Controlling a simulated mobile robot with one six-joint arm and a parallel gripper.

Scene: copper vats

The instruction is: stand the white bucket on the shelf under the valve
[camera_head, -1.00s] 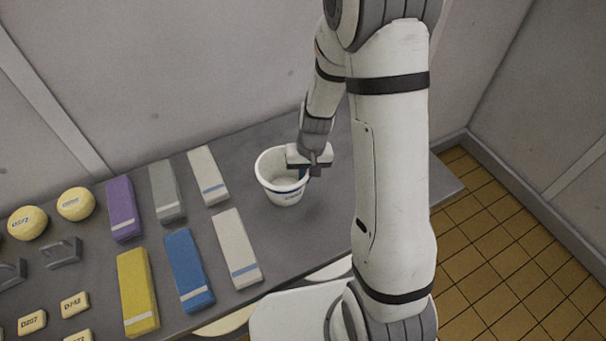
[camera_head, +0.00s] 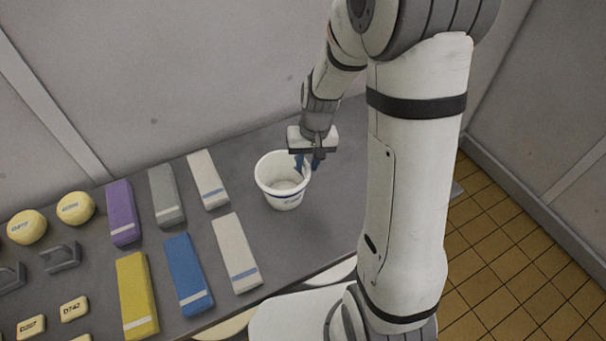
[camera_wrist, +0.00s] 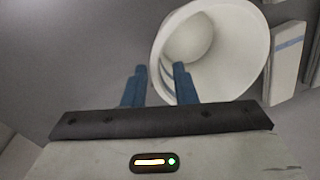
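The white bucket (camera_head: 283,199) stands upright on the grey tabletop, open at the top and apparently empty. My gripper (camera_head: 306,166) is at its right-hand rim, pointing down. In the wrist view the two blue fingers (camera_wrist: 160,72) are apart, with the bucket's rim (camera_wrist: 158,52) passing between their lines. One finger overlaps the bucket's mouth and the other is outside the wall. I see no contact pinching the wall. Neither the valve nor a shelf under it is in view.
The grey tabletop (camera_head: 338,187) is clear right of the bucket. Left of it lie white blocks (camera_head: 207,180), a grey block (camera_head: 166,195), a blue block (camera_head: 188,275), a purple block, a yellow block and several yellow pieces. A wall (camera_head: 200,60) rises behind.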

